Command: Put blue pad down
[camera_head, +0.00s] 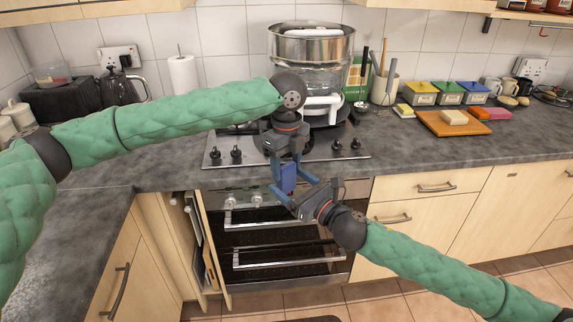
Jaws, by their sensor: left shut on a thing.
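A small blue pad (288,178) hangs upright in front of the oven, below the counter's front edge. My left gripper (287,167) points down and is shut on the pad's upper part. My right gripper (291,189) comes from the lower right, with its fingers spread near the pad's lower part. I cannot tell whether the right fingers touch the pad.
A hob (225,151) with a large steamer pot (309,75) is behind my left gripper. An orange board (432,124) with sponges and several lidded boxes (420,92) stands at the right. The counter (400,155) right of the hob is clear. A narrow cabinet door (212,245) stands open.

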